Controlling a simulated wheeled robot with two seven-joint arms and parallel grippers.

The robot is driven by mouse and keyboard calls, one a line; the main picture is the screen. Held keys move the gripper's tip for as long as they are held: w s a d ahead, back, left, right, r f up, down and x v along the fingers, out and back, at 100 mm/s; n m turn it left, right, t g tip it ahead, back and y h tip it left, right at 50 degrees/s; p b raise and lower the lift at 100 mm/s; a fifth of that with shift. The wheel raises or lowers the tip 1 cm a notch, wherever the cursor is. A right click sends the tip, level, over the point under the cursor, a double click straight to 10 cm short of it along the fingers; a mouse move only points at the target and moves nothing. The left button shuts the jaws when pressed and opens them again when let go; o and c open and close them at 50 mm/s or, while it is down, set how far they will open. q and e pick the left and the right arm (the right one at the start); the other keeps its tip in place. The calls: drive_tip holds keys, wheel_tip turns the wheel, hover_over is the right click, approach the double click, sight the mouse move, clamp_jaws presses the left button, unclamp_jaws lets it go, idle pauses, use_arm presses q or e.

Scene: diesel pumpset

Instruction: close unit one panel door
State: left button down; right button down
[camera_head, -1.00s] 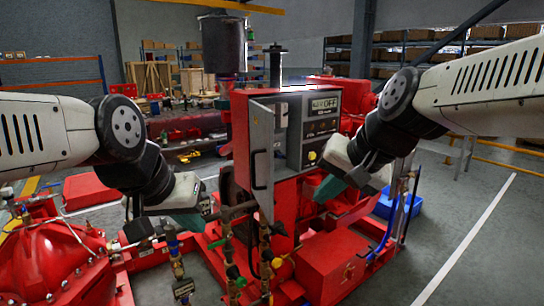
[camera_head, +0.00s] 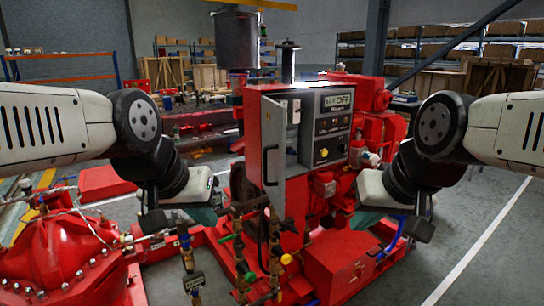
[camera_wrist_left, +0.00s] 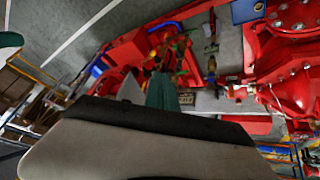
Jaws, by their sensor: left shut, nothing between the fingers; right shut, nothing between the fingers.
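The unit one panel door (camera_head: 273,147) is a grey panel with a black handle, seen in the head view. It stands open on the left side of the control panel (camera_head: 327,125), whose face with its display and knobs is exposed. My left gripper (camera_head: 206,214) is shut and empty, left of the door and lower than it, apart from it. Its greenish fingers (camera_wrist_left: 162,92) also show in the left wrist view, over red machinery and pipes. My right gripper (camera_head: 366,219) is shut and empty, to the right of and below the panel, in front of the red engine.
Pipes and valves (camera_head: 250,235) stand below the door, between the grippers. A red pump casing (camera_head: 60,255) is at the lower left. A grey cylinder (camera_head: 236,42) rises behind the panel. Clear floor (camera_head: 490,245) lies at the right.

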use_arm(q)
drive_tip(key=w+d+r+m+g, duration=0.2)
drive_tip(key=w+r+m, duration=0.35)
drive_tip(key=w, duration=0.35)
drive_tip(key=m+g+h, duration=0.2)
drive_tip(key=m+g, duration=0.1)
drive_tip(key=m, duration=0.5)
hover_over(281, 192)
drive_tip(key=s+a, duration=0.2)
drive_tip(key=a, duration=0.5)
wheel_tip(281, 192, down, 7)
drive_tip(key=shift+w+d+f, duration=0.1)
drive_tip(key=shift+w+d, duration=0.2)
drive_tip(key=shift+d, duration=0.45)
drive_tip(key=shift+w+d+f, duration=0.1)
drive_tip(key=shift+w+d, duration=0.15)
drive_tip(key=shift+d, duration=0.55)
drive_tip(key=shift+w+d, duration=0.3)
drive_tip(key=shift+d, duration=0.45)
drive_tip(key=shift+d, duration=0.15)
